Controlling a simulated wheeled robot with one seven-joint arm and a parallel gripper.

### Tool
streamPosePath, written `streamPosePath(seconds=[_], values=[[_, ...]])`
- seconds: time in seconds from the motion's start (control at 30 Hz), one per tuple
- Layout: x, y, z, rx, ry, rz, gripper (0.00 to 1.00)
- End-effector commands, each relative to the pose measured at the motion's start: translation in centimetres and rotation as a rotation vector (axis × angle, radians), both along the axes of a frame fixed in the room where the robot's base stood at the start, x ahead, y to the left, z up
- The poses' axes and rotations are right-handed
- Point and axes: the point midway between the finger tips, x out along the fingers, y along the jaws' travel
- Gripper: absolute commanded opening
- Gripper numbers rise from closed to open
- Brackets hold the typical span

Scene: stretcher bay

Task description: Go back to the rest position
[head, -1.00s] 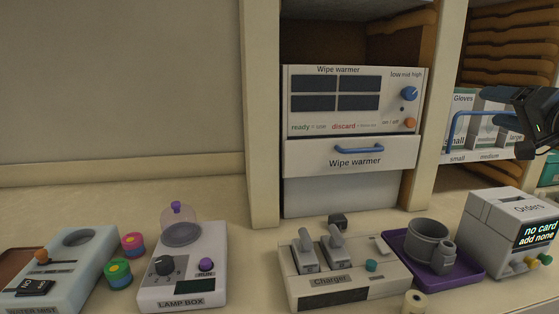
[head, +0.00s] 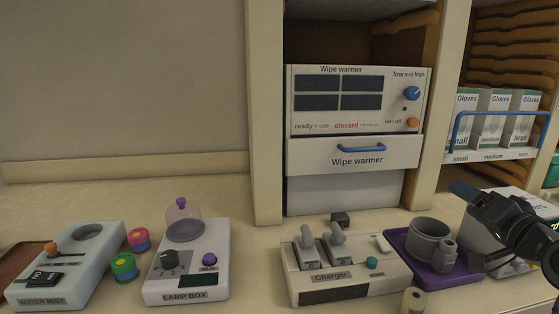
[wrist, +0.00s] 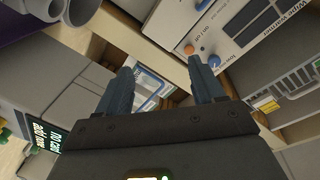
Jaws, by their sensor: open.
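My gripper (head: 470,200) is at the right of the head view, in front of the white Orders box (head: 483,240) and hiding most of it. In the wrist view my gripper (wrist: 162,80) shows two blue-grey fingers spread apart with nothing between them. Past the fingertips are the glove shelf and the wipe warmer (wrist: 225,35). The Orders box (wrist: 80,110) also shows at the left of the wrist view, its lit display reading "no card add none". No rest position is marked in either view.
A purple tray (head: 455,279) with grey cups stands just left of my gripper. The charger (head: 330,275), lamp box (head: 185,265) and water mist unit (head: 60,270) line the counter. The wipe warmer (head: 355,100) and glove boxes (head: 490,115) are behind. Bare counter lies between lamp box and charger.

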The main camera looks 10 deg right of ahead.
Motion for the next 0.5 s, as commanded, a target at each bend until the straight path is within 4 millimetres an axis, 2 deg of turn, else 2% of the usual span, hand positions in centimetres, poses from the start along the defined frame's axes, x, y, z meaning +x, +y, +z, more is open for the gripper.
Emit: streamPosePath(seconds=[0.03, 0.2, 0.4, 0.5], values=[[-1.2, 1.4, -2.6, -0.006, 0.020, -0.005, 0.68], [-5.4, 5.2, -8.7, -0.058, 0.060, -0.033, 0.68], [-11.6, 9.4, -14.3, -0.138, 0.111, -0.048, 0.68], [-15.0, 11.3, -16.3, -0.187, 0.134, -0.050, 0.68]])
